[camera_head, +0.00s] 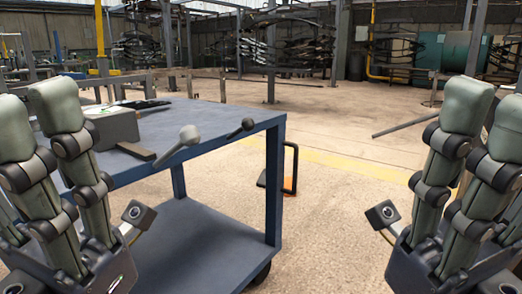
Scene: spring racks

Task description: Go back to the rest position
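My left gripper (35,108) is raised at the left edge, in front of the cart. Its two fingers stand upright and apart, with nothing between them. My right gripper (488,118) is raised at the right edge over the bare floor. Its fingers are also apart and hold nothing. The left finger of the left gripper and the right finger of the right gripper are cut off by the frame's edges.
A blue two-level cart (215,124) stands at left centre. On its top are a grey box (116,126), a dark flat bar (136,151) and grey knob-ended levers. Its lower shelf looks empty.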

